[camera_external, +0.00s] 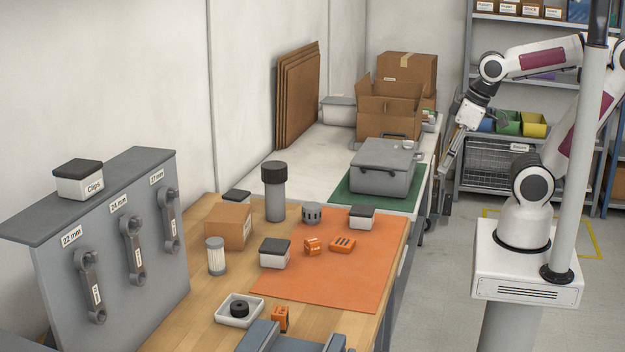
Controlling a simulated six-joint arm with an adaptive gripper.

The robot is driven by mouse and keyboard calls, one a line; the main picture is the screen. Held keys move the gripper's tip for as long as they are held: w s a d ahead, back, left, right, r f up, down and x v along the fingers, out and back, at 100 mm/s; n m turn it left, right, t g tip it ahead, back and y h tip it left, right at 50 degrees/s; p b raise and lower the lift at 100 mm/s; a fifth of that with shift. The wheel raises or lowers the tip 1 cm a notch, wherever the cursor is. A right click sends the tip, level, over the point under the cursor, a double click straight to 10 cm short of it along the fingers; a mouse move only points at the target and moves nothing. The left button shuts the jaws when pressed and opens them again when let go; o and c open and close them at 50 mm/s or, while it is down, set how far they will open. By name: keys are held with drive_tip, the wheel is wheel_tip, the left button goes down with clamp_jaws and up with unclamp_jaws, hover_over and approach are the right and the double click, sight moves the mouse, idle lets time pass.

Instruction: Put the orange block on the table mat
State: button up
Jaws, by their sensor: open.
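Several small orange pieces show, and I cannot tell for certain which is the orange block. One blocky orange piece (281,318) stands on the wooden table in front, off the mat, beside a white tray. A second orange piece (312,247) and a flatter orange piece with dark slots (342,244) lie on the orange table mat (320,286). My gripper (453,145) is open and points downward beyond the right edge of the benches, far from these pieces and above the floor side. Its fingertips are small and hard to make out.
A tall dark cylinder (275,192), cardboard box (228,226) and white tray (239,310) stand nearby. A grey case (383,168) sits on a green mat. The mat's front is clear.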

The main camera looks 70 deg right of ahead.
drive_tip(key=w+a+f+m+g+y, duration=0.3)
drive_tip(key=w+a+f, duration=0.1)
drive_tip(key=a+f, duration=0.25)
drive_tip(key=m+t+y, duration=0.3)
drive_tip(key=m+y, duration=0.1)
drive_tip(key=m, duration=1.2)
approach(316, 238)
drive_tip(key=s+a+f, duration=0.1)
drive_tip(key=s, duration=0.1)
drive_tip(key=s+a+f, duration=0.1)
drive_tip(key=s+a, duration=0.1)
drive_tip(key=s+a+f, duration=0.1)
drive_tip(key=s, duration=0.1)
drive_tip(key=shift+s+a, duration=0.15)
drive_tip(key=shift+a, duration=0.15)
drive_tip(key=w+m, duration=0.2)
drive_tip(key=w+d+m+t, duration=0.1)
drive_tip(key=w+m, duration=0.1)
drive_tip(key=w+d+m+t, duration=0.1)
drive_tip(key=w+m, duration=0.1)
drive_tip(key=m, duration=0.1)
drive_tip(key=shift+r+h, duration=0.15)
drive_tip(key=shift+h, duration=0.15)
drive_tip(key=shift+w+d+m, duration=0.15)
drive_tip(key=shift+d+m, duration=0.1)
drive_tip(key=shift+m, duration=0.25)
drive_tip(key=shift+a, duration=0.1)
drive_tip(key=shift+x, duration=1.3)
